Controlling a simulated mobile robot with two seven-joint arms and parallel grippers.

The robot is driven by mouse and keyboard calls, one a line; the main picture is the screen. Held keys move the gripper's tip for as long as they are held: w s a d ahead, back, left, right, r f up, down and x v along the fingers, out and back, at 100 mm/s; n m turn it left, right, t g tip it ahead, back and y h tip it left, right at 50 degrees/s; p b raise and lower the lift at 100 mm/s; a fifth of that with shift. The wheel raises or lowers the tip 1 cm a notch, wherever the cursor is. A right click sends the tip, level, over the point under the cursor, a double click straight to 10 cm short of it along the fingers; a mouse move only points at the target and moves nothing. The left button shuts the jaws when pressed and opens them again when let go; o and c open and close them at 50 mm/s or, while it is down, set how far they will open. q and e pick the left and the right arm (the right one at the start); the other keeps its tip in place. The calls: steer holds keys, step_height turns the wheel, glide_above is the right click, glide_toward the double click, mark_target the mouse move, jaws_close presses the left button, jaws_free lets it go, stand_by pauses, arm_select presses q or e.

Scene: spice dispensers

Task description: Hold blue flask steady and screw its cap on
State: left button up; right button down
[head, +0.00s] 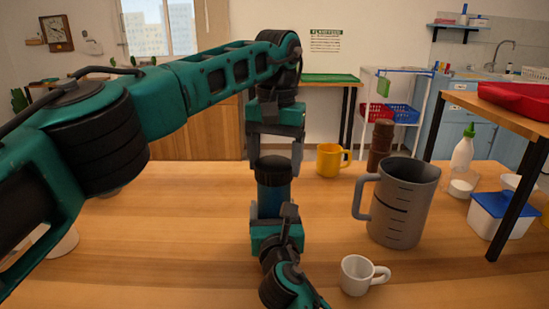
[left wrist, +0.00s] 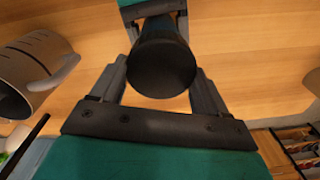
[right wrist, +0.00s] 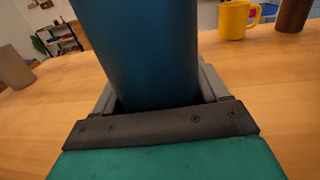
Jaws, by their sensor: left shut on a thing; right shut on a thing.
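The blue flask (head: 273,197) stands upright in the middle of the table, with its black cap (head: 273,167) on top. My left gripper (head: 275,160) reaches down from above, its fingers on either side of the cap. The left wrist view shows the round cap top (left wrist: 162,67) between those fingers. My right gripper (head: 271,212) is shut around the flask's lower body from the front. The right wrist view shows the blue flask body (right wrist: 145,50) between its fingers. How tightly the cap is seated cannot be told.
A grey measuring jug (head: 402,205) stands close to the right of the flask, with a white mug (head: 360,275) in front of it. A yellow mug (head: 329,161) and a brown grinder (head: 380,142) stand behind. The table left of the flask is mostly clear.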

arm_select(q)
steer(key=o, duration=1.2)
steer(key=shift+r, duration=0.15)
steer(key=shift+r, duration=2.15)
steer(key=shift+c, duration=0.3)
